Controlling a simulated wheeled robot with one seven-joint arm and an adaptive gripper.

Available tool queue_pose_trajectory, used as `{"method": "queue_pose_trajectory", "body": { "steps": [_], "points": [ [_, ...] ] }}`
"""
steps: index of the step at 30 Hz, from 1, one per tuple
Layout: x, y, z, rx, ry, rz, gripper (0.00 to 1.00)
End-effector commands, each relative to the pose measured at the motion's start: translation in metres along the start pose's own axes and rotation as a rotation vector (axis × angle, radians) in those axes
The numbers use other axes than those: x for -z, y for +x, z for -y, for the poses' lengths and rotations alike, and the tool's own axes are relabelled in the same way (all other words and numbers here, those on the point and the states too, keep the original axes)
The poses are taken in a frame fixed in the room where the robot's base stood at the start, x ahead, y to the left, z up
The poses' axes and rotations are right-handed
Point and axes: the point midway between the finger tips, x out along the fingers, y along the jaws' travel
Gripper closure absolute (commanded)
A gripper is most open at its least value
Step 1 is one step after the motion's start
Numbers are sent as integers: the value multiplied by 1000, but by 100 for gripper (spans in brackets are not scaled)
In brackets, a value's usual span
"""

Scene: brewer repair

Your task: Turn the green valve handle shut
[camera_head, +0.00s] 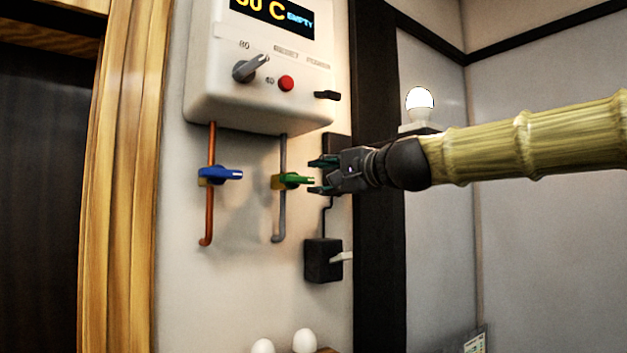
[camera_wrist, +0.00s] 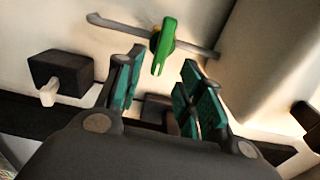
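The green valve handle (camera_head: 295,180) sits on a grey pipe below the white brewer and sticks out sideways to the right, across the pipe. In the wrist view the green handle (camera_wrist: 164,47) points toward my gripper and lies between the lines of the two fingers, just beyond the tips. My gripper (camera_head: 318,176) is open, with its fingertips right by the handle's free end. In the wrist view my gripper (camera_wrist: 160,75) shows a wide gap with nothing held. I cannot tell whether the fingertips overlap the handle's end.
The white brewer (camera_head: 210,80) with a grey knob and red button hangs above. A blue valve handle (camera_head: 222,173) on a copper pipe is to the left. A black switch box (camera_head: 322,260) with a pale lever is below. A lit bulb (camera_head: 420,103) stands behind my arm.

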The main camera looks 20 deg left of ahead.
Motion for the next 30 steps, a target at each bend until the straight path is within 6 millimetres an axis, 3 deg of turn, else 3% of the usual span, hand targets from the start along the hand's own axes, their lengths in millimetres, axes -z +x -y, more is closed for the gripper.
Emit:
{"method": "queue_pose_trajectory", "body": {
  "steps": [6,12,30],
  "points": [
    [1,-38,0,0,0,-1,62],
    [1,-60,0,0,0,-1,62],
    [0,-67,0,-1,0,0,62]
  ]
}}
